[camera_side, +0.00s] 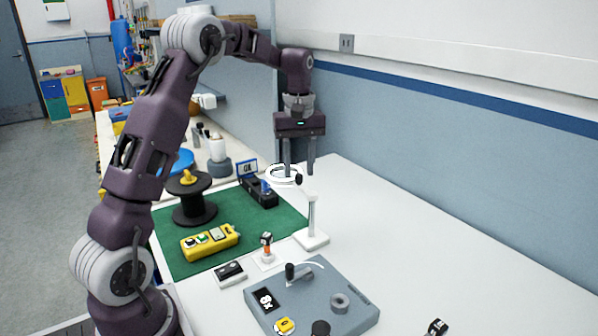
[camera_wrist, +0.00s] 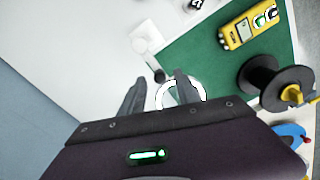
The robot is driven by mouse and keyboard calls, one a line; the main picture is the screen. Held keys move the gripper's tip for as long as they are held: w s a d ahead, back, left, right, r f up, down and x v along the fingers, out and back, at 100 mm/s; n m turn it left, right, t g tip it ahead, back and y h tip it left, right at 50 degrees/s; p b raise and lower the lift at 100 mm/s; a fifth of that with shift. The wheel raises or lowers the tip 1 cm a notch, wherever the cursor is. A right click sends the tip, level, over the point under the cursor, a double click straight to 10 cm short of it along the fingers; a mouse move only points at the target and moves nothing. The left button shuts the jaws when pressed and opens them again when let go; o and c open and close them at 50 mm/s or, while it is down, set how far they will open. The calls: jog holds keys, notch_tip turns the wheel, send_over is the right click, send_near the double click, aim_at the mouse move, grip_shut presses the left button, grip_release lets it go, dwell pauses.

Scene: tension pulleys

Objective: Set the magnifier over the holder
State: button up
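The magnifier (camera_side: 284,174) is a white ring beside a black knob (camera_side: 298,179) on top of a white post with a flat white base (camera_side: 312,239). The ring (camera_wrist: 181,92) also shows in the wrist view. My gripper (camera_side: 298,173) points down at the ring and knob, fingers apart. In the wrist view my gripper (camera_wrist: 160,79) has one finger overlapping the ring and the knob between its tips. I cannot tell whether they touch. A small white block with an orange-and-black piece (camera_side: 266,248) stands left of the base; it may be the holder.
A green mat (camera_side: 215,256) bears a black spool (camera_side: 194,203), a yellow control box (camera_side: 210,241) and a black device (camera_side: 258,192). A grey panel (camera_side: 345,283) with knobs lies in front. The white table is clear at right; the wall rises behind.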

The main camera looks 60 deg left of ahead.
jog(key=shift+f, duration=0.85)
grip_shut()
dwell(0.8)
